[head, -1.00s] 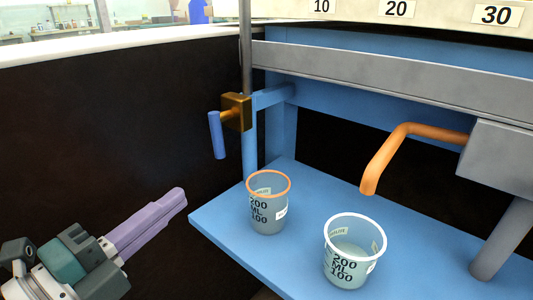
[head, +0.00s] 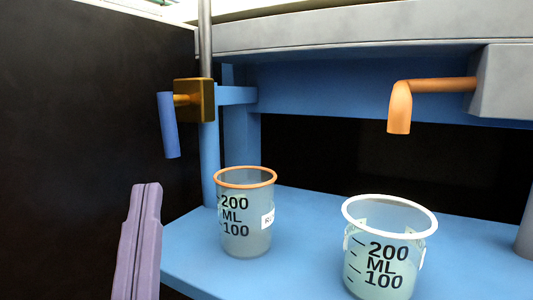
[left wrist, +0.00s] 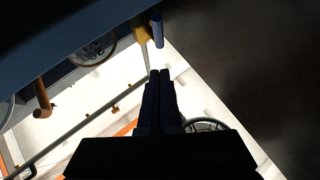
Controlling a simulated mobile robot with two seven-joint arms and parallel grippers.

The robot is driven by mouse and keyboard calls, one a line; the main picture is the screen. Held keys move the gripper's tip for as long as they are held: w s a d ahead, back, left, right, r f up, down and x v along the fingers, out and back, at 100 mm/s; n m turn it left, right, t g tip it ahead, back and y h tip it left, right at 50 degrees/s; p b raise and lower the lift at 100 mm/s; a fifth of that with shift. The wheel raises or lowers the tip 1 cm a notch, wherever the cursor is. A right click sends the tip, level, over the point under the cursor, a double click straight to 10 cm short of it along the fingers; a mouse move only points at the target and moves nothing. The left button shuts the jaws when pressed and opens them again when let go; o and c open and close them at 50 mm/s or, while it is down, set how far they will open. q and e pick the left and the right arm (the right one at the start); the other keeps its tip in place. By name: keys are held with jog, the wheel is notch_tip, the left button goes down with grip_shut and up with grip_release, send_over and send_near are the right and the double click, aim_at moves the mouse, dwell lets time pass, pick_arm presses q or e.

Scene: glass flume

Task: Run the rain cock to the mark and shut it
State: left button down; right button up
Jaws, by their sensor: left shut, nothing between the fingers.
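The rain cock is a brass block (head: 194,100) on a grey upright pipe, with a blue handle (head: 169,125) hanging down at its left. Below and to its right, an orange-rimmed clear beaker (head: 245,213) with 200 and 100 ML marks stands upright on the blue shelf (head: 300,205). Its liquid level is hard to tell, and no stream shows above it. My left gripper (head: 147,186) is shut and empty, below and left of the handle and apart from it. In the left wrist view the handle (left wrist: 157,30) lies beyond the fingertips (left wrist: 160,72). My right gripper is not in view.
A white-rimmed beaker (head: 385,262) stands to the right on the shelf, in front of and below an orange spout (head: 400,108). A grey rail (head: 350,35) runs above. A dark wall (head: 80,120) fills the left. The space between gripper and handle looks clear.

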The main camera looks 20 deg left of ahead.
aim_at(164, 133)
pick_arm(q)
jog(key=shift+w+a+r+b, duration=0.35)
jog(key=shift+w+a+r, duration=0.3)
jog(key=shift+w, duration=0.5)
jog(key=shift+w+a+r+b, duration=0.3)
jog(key=shift+w+a+r, duration=0.15)
jog(key=shift+w+a, duration=0.5)
jog(key=shift+w+a+r+b, duration=0.35)
jog(key=shift+w+a+r, duration=0.2)
jog(key=shift+w, duration=0.75)
jog(key=shift+w+a+f+m+t+h+b, duration=0.25)
jog(key=shift+m+t+h+b, duration=0.3)
jog(key=shift+m, duration=0.35)
jog(key=shift+a+m+t+h, duration=0.15)
jog(key=shift+m+t+h, duration=0.1)
jog(key=shift+m+t, duration=0.15)
jog(key=shift+s, duration=0.1)
